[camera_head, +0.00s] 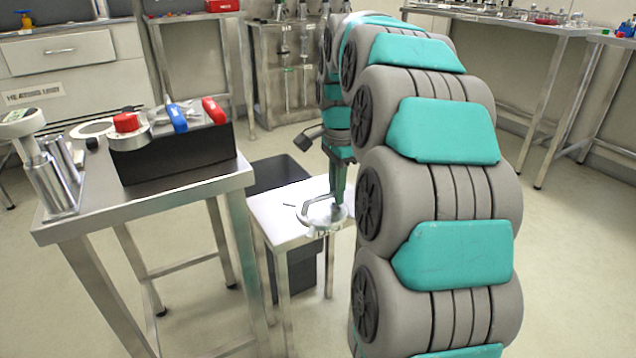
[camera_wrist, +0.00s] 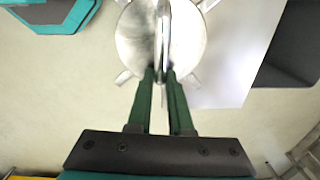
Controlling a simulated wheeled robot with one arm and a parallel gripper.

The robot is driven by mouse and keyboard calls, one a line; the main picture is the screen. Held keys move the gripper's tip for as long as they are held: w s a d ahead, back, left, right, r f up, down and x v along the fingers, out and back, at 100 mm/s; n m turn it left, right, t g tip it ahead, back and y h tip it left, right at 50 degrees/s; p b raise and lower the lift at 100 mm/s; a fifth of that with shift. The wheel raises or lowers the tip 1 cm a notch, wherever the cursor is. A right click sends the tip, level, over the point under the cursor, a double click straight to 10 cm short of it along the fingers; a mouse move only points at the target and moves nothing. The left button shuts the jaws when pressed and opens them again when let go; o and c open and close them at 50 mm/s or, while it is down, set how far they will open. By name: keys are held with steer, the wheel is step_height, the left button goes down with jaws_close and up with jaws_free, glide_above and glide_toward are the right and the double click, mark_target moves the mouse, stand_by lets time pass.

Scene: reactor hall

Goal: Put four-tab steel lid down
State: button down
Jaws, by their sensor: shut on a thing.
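The four-tab steel lid (camera_wrist: 134,42) is a round shiny disc with tabs sticking out around its rim and an upright handle across its middle. My gripper (camera_wrist: 162,74) is shut on that handle. In the head view the lid (camera_head: 322,214) shows at the small steel table (camera_head: 272,212), near its right side, below my gripper (camera_head: 338,200). In the wrist view the lid covers part of the pale table top (camera_wrist: 225,75) and part of the floor beside it. I cannot tell whether the lid touches the table.
A taller steel table (camera_head: 150,212) stands to the left, with a black box (camera_head: 180,158) holding tools, a red-capped roll (camera_head: 127,123) and a metal device (camera_head: 48,180). A dark bin (camera_head: 278,175) is behind the small table. Open floor (camera_head: 575,260) lies to the right.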

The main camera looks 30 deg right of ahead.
steer(key=w, duration=0.3)
steer(key=w+d, duration=0.1)
steer(key=w, duration=0.3)
steer(key=w+d+f, duration=0.1)
steer(key=w, duration=0.2)
steer(key=shift+w+d, duration=0.1)
steer(key=shift+w, duration=0.3)
steer(key=shift+f, duration=1.75)
steer(key=c, duration=0.8)
jaws_free()
steer(key=shift+f, duration=0.15)
steer(key=shift+c, duration=0.2)
step_height(320, 180, up, 12)
steer(key=p, duration=0.2)
steer(key=shift+s, duration=0.15)
